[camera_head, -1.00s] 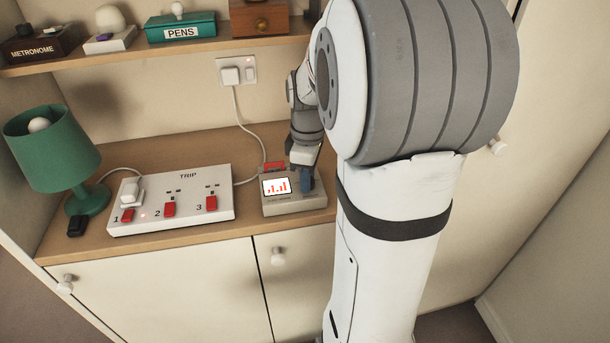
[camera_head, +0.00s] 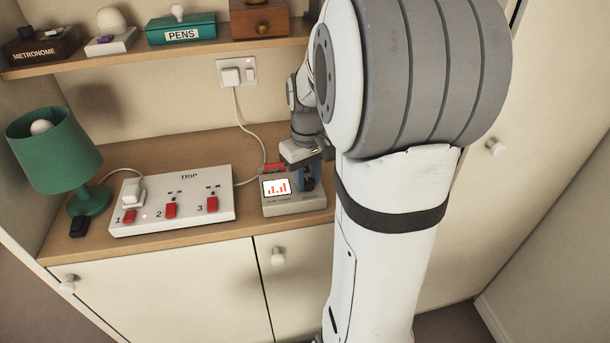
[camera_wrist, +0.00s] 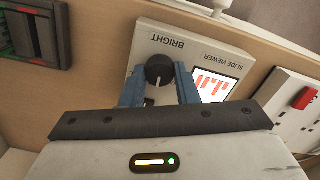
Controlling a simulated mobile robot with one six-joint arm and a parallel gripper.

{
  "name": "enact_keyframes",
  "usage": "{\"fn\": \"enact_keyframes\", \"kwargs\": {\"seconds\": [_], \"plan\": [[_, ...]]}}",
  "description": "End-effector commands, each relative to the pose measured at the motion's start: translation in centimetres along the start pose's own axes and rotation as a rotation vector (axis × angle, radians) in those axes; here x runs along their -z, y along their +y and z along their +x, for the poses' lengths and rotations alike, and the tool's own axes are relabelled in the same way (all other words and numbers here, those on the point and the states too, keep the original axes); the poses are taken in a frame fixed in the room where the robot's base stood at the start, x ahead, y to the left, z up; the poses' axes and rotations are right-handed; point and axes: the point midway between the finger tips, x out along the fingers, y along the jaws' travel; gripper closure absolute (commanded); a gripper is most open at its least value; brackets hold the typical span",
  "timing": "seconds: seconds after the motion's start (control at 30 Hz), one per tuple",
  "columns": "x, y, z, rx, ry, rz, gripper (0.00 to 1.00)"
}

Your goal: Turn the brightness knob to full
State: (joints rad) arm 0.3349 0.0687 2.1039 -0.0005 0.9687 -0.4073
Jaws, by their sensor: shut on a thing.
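The slide viewer (camera_head: 290,207) is a grey box on the desk, with a lit screen (camera_head: 276,187) showing red bars. In the wrist view the slide viewer (camera_wrist: 155,42) carries the word BRIGHT beside a round black brightness knob (camera_wrist: 158,70) with a pale mark on its rim. My gripper (camera_wrist: 159,86) has its blue fingers on either side of the knob, shut on it.
A white TRIP power strip (camera_head: 218,179) with red switches stands left of the viewer, with a green lamp (camera_head: 52,150) beyond it. A cable runs up to a wall socket (camera_head: 236,71). A shelf (camera_head: 150,56) with several objects is above.

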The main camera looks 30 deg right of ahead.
Motion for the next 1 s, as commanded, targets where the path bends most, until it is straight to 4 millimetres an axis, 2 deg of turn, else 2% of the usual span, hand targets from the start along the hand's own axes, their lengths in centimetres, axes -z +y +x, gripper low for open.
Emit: {"fn": "enact_keyframes", "kwargs": {"seconds": [0.6,1.0], "plan": [[0.0,0.03,-0.07,0.001,0.0,0.58,0.95],[0.0,0.05,-0.05,0.001,0.001,0.847,0.95]]}}
